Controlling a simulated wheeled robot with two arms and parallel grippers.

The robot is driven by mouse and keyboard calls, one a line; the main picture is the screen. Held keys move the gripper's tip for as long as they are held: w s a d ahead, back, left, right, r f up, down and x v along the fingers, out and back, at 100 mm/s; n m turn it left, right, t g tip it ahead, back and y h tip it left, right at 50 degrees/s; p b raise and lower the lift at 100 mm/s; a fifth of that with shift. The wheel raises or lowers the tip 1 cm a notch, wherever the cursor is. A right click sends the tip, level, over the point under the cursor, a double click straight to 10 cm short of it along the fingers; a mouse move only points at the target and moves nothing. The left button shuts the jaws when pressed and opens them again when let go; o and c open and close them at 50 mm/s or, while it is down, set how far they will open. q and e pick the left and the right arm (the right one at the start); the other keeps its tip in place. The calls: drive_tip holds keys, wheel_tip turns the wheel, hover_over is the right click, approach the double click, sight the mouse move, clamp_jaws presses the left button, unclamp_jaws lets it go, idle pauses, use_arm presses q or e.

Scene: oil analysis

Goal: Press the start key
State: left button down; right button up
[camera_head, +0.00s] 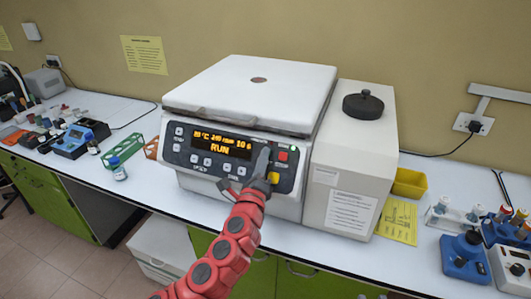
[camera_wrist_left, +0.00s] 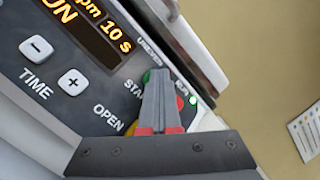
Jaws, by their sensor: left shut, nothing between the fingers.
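The centrifuge (camera_head: 250,90) stands on the bench with its lid closed. Its front panel has an orange display (camera_head: 222,143) reading RUN and 10 s. My left gripper (camera_head: 263,160) is shut and empty, its tips against or just in front of the panel, right of the display. In the left wrist view the shut fingers (camera_wrist_left: 160,85) lie over the green start key (camera_wrist_left: 147,75), with only its edge and part of its label showing. Whether they touch it, I cannot tell. A red key (camera_head: 283,156) and a yellow key (camera_head: 273,177) sit beside the fingers. My right gripper is out of view.
A grey side unit with a black knob (camera_head: 363,104) adjoins the centrifuge on the right. Right of it are a yellow bin (camera_head: 409,183) and blue instruments (camera_head: 465,258). A green rack (camera_head: 123,149) and a small bottle (camera_head: 118,170) stand to the left.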

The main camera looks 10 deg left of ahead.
use_arm(q)
drive_tip(key=shift+s+a+r+p, duration=0.2)
drive_tip(key=shift+s+r+p, duration=0.2)
drive_tip(key=shift+s, duration=0.25)
drive_tip(key=s+r+p, duration=0.1)
drive_tip(key=s+p, duration=0.1)
drive_tip(key=s+a+r+p, duration=0.1)
drive_tip(key=s, duration=0.1)
drive_tip(key=shift+r, duration=0.3)
idle(0.7)
